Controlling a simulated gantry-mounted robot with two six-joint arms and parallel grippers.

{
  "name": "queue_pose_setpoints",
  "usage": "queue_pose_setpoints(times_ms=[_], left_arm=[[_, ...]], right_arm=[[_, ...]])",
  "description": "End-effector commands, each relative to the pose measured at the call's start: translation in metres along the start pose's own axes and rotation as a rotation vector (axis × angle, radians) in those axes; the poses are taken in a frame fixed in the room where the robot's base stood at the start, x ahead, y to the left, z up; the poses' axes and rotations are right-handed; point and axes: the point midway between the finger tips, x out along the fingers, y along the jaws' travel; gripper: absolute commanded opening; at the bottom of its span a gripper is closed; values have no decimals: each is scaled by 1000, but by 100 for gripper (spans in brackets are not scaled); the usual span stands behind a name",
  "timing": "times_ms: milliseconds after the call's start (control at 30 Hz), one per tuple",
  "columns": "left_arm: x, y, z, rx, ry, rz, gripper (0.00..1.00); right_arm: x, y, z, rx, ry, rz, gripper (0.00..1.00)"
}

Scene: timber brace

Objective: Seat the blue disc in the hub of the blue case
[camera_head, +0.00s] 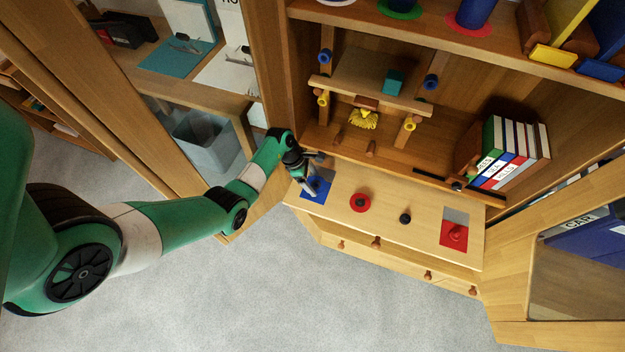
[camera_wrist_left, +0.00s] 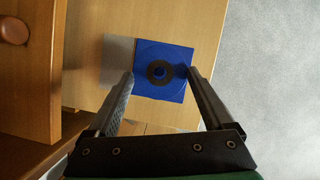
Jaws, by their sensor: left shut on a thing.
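The blue case (camera_head: 318,194) lies open at the left end of the wooden desk surface; in the left wrist view it is a blue square (camera_wrist_left: 178,92) with a grey panel (camera_wrist_left: 117,58) beside it. The blue disc (camera_wrist_left: 146,56), with a dark ring at its centre, shows over the blue square between my fingertips. My left gripper (camera_wrist_left: 160,75) is shut on the disc, with one finger at each side of it. In the head view my left gripper (camera_head: 309,182) is low over the case. I cannot tell whether the disc touches the hub. My right gripper is not in view.
A red disc (camera_head: 353,205) and a small black knob (camera_head: 405,218) are to the right on the desk. A red case (camera_head: 452,240) with a grey panel lies at the right end. A shelf with books (camera_head: 508,155) stands behind. Drawers with knobs are below.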

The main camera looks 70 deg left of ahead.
Motion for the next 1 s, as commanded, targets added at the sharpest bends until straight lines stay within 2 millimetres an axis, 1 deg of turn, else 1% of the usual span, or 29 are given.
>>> queue_pose_setpoints(times_ms=[233, 567, 1000], left_arm=[[-1, 0, 1, 0, 0, -1, 33], [0, 0, 0, 0, 0, 0, 33], [10, 0, -4, 0, 0, 0, 33]], right_arm=[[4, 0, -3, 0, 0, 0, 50], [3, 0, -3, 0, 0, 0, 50], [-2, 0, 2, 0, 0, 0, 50]])
